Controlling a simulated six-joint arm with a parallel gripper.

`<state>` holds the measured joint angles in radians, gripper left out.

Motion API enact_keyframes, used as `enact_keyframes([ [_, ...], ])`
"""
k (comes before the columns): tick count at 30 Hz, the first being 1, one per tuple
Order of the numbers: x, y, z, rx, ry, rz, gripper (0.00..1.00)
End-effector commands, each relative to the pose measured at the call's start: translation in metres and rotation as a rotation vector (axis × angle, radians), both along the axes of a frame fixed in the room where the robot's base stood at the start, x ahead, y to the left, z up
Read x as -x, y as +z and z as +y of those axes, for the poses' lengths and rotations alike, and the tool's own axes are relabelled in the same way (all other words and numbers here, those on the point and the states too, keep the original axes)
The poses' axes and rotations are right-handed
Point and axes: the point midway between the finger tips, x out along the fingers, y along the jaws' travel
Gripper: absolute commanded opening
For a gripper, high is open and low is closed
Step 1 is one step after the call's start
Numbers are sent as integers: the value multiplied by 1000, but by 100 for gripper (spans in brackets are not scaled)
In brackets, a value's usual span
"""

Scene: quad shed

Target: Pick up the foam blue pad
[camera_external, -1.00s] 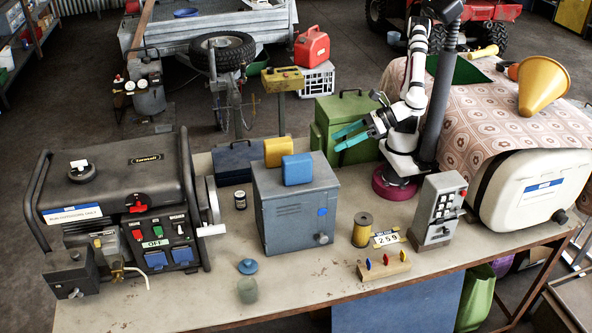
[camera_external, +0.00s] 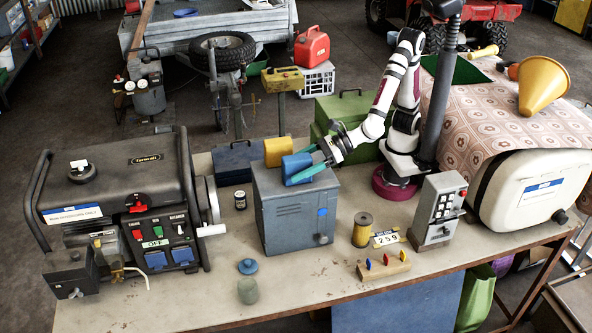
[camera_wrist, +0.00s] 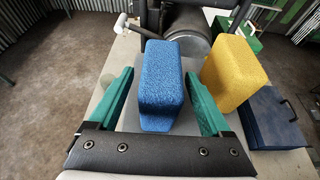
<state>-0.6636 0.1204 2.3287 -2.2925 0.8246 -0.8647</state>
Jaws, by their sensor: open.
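The foam blue pad (camera_external: 297,167) stands upright on top of the grey metal box (camera_external: 283,215). In the wrist view the blue pad (camera_wrist: 160,85) lies between the two green fingers of my open gripper (camera_wrist: 160,95), with a gap visible on the right side and a wider one on the left. The far finger is mostly hidden behind the pad.
A yellow pad (camera_external: 279,151) stands just behind the blue pad, and close to its right in the wrist view (camera_wrist: 234,72). A dark blue case (camera_external: 238,160) lies behind the grey box. A generator (camera_external: 125,200) stands at left, a switch box (camera_external: 437,210) at right.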

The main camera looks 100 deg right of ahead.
Motion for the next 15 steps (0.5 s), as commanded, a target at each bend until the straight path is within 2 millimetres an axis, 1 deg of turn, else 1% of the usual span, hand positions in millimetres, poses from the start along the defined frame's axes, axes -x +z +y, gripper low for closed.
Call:
enact_keyframes([
  [6,-2,-1,0,0,0,0,82],
  [11,-2,-1,0,0,0,0,54],
  [15,-1,-1,0,0,0,0,28],
])
